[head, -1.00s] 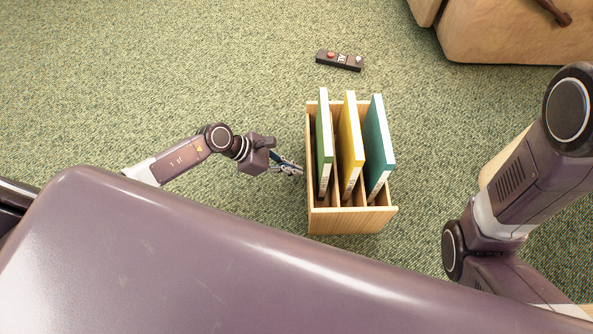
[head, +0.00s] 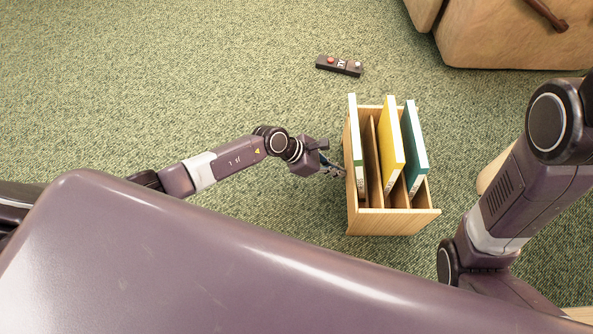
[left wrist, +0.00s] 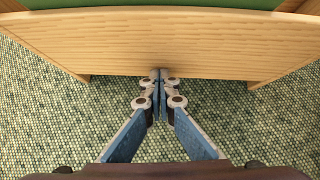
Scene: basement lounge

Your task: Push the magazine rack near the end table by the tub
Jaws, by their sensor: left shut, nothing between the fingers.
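The magazine rack (head: 392,222) is a light wooden box with upright dividers on the green carpet. It holds a green, a yellow and a teal book or magazine. My left gripper (head: 341,171) is shut and empty, at the rack's left side. In the left wrist view the shut fingertips (left wrist: 160,76) meet the lower edge of the rack's wooden side panel (left wrist: 170,42) and appear to touch it. My right gripper is out of view; only part of my right arm shows. I see no end table or tub that I can identify.
A black remote (head: 339,65) with a red button lies on the carpet beyond the rack. A tan upholstered seat (head: 510,38) stands at the top right. A pale rounded thing (head: 497,168) shows partly behind my right arm. Carpet left of the rack is open.

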